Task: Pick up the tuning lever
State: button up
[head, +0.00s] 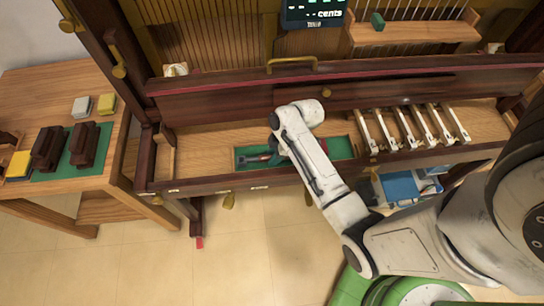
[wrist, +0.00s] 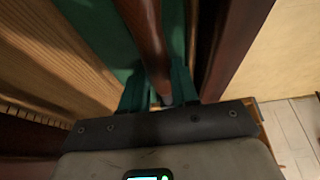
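The tuning lever (head: 258,158) lies on a green-lined recess (head: 341,148) in the piano's front ledge in the head view. My arm's end covers its middle there. In the wrist view its reddish-brown handle (wrist: 146,38) runs down from the top edge to between the fingers. My gripper (wrist: 158,92) is over it, with one green finger on each side. The fingers stand apart, and a small bright gap shows beside the handle's end. Firm contact on both sides is not visible. In the head view my fingertips are hidden behind my own wrist.
Several pale key pieces (head: 422,128) stand right of the recess. A dark red board (head: 230,98) rises behind it. A wooden side table (head: 50,100) at left holds dark blocks on a green cloth. A blue item (head: 400,188) sits below the ledge. The ledge's left part is bare.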

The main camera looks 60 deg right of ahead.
aim_at(269, 157)
grip_shut()
jog(key=shift+r, duration=0.1)
jog(key=shift+r, duration=0.45)
notch_tip(269, 157, up, 3)
jog(key=shift+s+f, duration=0.1)
jog(key=shift+f, duration=0.1)
jog(key=s+a+r, duration=0.2)
jog(key=s+r, duration=0.7)
jog(key=s, duration=0.4)
jog(key=shift+s+a+r, duration=0.15)
jog(key=shift+s+a, duration=0.05)
jog(key=shift+a, duration=0.05)
